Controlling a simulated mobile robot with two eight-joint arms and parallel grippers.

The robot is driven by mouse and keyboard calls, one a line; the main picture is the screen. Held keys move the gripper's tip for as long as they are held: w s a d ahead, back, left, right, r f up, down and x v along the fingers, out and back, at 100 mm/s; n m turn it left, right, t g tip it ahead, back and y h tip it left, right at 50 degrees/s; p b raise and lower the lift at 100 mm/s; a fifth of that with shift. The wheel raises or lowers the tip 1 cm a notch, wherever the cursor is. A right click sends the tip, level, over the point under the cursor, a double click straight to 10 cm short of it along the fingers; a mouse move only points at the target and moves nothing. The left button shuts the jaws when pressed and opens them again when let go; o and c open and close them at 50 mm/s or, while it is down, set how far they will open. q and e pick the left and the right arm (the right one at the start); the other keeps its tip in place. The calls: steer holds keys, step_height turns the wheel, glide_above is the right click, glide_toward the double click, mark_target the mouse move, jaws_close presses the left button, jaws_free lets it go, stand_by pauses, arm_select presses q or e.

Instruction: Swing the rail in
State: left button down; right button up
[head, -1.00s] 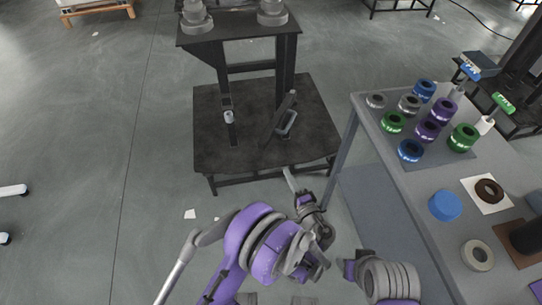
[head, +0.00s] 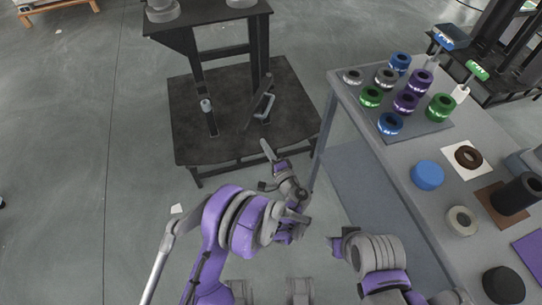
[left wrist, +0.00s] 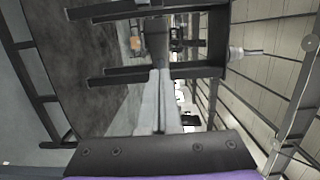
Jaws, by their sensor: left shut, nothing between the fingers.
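A slanted dark bar, likely the rail (head: 254,112), stands over the right part of the black platform (head: 190,145) in the head view. A light loop-shaped handle (head: 264,106) shows beside it. My left gripper (head: 267,148) is shut and empty at the platform's front edge, nearer to me than the bar and apart from it in the picture. In the left wrist view its pale fingers (left wrist: 155,103) lie together and point toward dark frame members (left wrist: 155,45); which one is the rail I cannot tell.
A black stand (head: 210,25) with grey round parts rises behind the platform. A small grey knob (head: 206,105) tops a short post on the platform's left. A grey table (head: 395,170) with several coloured rings and a blue disc (head: 427,174) stands right. The left floor is clear.

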mark_target(246, 130)
arm_select(q)
steer(key=w+a, duration=0.3)
steer(key=a, duration=0.1)
steer(key=shift+w+a+b, duration=0.3)
steer(key=shift+w+a, duration=0.05)
steer(key=shift+a, duration=0.05)
arm_select(e)
steer(key=shift+f, duration=0.45)
